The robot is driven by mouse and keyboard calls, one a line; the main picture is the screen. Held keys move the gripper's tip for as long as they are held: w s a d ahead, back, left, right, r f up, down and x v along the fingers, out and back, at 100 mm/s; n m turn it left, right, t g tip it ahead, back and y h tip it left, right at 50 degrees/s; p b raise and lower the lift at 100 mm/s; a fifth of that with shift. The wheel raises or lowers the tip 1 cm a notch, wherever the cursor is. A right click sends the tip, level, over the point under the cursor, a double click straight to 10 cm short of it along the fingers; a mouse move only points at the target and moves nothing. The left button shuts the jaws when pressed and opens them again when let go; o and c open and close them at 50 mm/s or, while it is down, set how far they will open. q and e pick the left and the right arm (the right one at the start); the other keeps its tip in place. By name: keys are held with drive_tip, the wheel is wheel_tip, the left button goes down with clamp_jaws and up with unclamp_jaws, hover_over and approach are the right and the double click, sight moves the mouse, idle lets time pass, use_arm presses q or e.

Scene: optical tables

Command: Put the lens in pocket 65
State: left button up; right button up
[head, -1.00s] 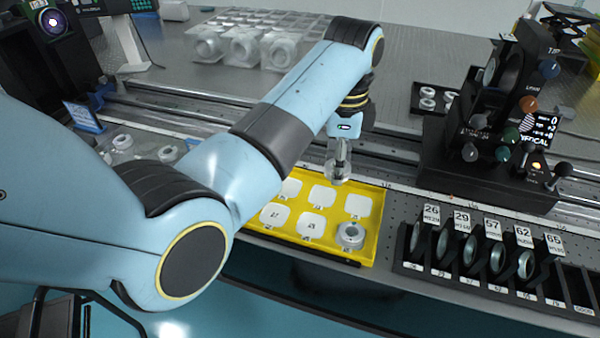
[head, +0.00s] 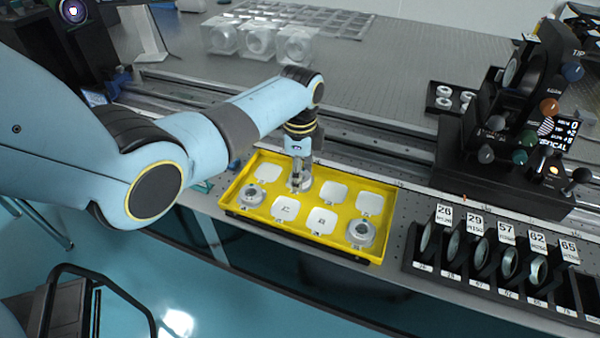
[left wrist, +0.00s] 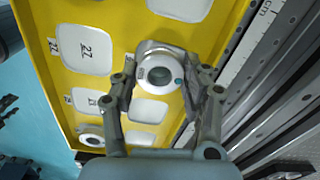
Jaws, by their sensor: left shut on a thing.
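My left gripper (head: 300,178) is shut on a round silver-rimmed lens (left wrist: 161,70) at the back row of the yellow tray (head: 236,184). In the left wrist view the fingers stand either side of the lens (head: 300,186). I cannot tell whether it touches the tray floor. A black rack (head: 412,262) at the right has number cards; the card 65 (head: 569,251) stands last in its row. Several ringed lenses stand upright in the rack. I cannot tell which pocket the rightmost one (head: 538,270) occupies. My right gripper is not in view.
Other lenses lie in the tray's left (head: 251,196) and front-right (head: 361,233) cells. A black optical instrument (head: 500,165) with knobs stands behind the rack. Clear blocks (head: 258,40) stand at the back. Metal rails run behind the tray.

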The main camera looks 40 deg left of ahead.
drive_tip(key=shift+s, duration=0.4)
use_arm(q)
drive_tip(key=shift+f, duration=0.15)
drive_tip(key=o, duration=0.9)
drive_tip(key=shift+c, duration=0.2)
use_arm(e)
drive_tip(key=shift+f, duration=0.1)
use_arm(q)
drive_tip(key=shift+r, duration=0.2)
wheel_tip(320, 180, up, 12)
drive_tip(key=p, duration=0.1)
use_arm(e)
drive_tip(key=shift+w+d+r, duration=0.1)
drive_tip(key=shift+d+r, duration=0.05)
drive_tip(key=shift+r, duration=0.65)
